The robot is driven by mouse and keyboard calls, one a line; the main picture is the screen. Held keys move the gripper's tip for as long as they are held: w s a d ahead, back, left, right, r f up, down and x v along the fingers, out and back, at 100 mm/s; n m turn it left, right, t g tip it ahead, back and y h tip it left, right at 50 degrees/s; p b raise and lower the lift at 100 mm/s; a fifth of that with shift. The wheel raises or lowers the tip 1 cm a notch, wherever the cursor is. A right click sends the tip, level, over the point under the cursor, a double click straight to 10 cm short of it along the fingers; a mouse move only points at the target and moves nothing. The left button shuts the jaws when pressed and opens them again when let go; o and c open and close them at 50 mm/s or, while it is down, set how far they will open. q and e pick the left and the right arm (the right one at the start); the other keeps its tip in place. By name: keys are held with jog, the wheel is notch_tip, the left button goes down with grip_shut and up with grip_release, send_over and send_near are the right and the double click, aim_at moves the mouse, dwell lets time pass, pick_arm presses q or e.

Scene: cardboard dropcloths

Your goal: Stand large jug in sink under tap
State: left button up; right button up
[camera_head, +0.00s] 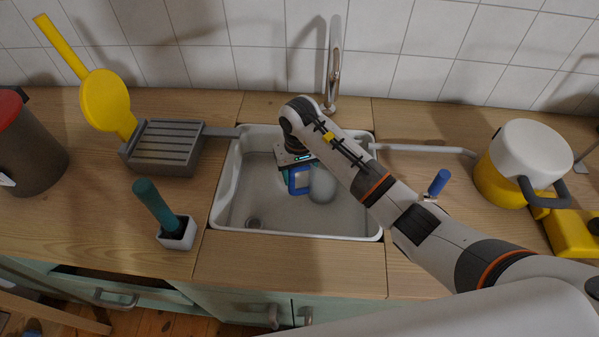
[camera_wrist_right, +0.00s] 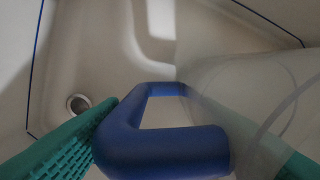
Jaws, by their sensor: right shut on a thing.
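The large jug (camera_head: 322,185) is pale and translucent with a blue handle, inside the sink (camera_head: 243,200) in the head view. My right gripper (camera_head: 297,168) reaches down into the basin and is shut on the blue handle, which shows between its green pads in the right wrist view (camera_wrist_right: 165,148). The jug's clear wall (camera_wrist_right: 240,95) is at the right there. I cannot tell whether its base touches the sink floor. The tap (camera_head: 333,75) rises behind the sink; my right arm hides part of the jug. My left gripper is not in view.
A grey rack (camera_head: 163,147) and yellow paddle (camera_head: 106,103) are left of the sink. A green-handled brush (camera_head: 155,205) stands in a white holder near the front left. A white and yellow pot (camera_head: 530,160) is at the right. The sink drain (camera_wrist_right: 78,104) is uncovered.

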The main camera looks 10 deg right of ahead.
jog(key=shift+f, duration=0.1)
jog(key=o, duration=1.4)
jog(key=shift+o, duration=0.2)
notch_tip(320, 180, up, 7)
jog(key=p, duration=0.4)
jog(key=shift+f, duration=0.2)
jog(key=shift+r+p, duration=0.3)
jog(key=shift+r, duration=0.25)
